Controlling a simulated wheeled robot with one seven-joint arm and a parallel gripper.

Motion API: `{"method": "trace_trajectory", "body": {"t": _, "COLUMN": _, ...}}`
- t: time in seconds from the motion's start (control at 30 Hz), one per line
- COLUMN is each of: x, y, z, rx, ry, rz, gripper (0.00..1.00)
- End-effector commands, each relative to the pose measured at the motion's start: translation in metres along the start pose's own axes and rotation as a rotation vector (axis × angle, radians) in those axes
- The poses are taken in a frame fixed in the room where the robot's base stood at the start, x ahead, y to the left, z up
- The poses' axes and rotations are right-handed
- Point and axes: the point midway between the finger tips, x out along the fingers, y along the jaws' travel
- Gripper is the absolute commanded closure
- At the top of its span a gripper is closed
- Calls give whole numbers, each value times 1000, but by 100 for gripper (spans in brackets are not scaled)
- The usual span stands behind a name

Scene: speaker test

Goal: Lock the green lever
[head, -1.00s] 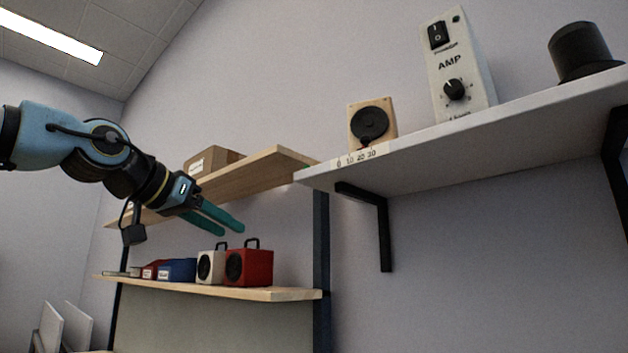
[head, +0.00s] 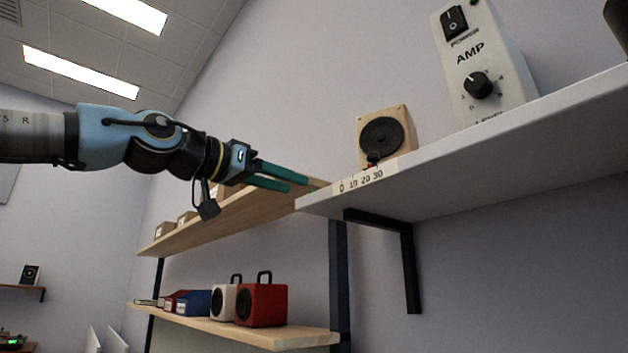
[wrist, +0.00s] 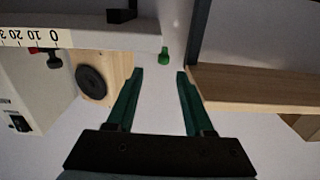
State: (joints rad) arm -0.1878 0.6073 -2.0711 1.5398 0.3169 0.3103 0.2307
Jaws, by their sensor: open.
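The green lever (wrist: 164,54) is a small green piece at the end of the white shelf (wrist: 100,35) in the wrist view, just beyond and between my fingertips. In the head view, only a bit of green (head: 313,190) shows at the shelf's left end, partly hidden. My gripper (head: 298,183) has two teal fingers. They are open and empty, pointing right toward that shelf end. In the wrist view, my gripper (wrist: 159,73) has a clear gap between its fingertips, and the lever appears apart from them. Whether the lever is locked cannot be told.
The white shelf carries a wooden speaker (head: 386,138), a small red part (head: 374,166) and an AMP box (head: 482,75). A wooden shelf (head: 245,212) runs close below my gripper. A red speaker (head: 262,303) stands on a lower shelf.

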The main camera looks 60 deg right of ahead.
Motion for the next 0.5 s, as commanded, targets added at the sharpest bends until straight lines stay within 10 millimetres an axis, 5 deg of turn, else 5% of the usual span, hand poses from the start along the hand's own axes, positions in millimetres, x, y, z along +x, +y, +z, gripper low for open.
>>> {"method": "trace_trajectory", "body": {"t": 0.5, "x": 31, "y": -3, "z": -2, "rx": -7, "ry": -3, "rz": -13, "gripper": 48}}
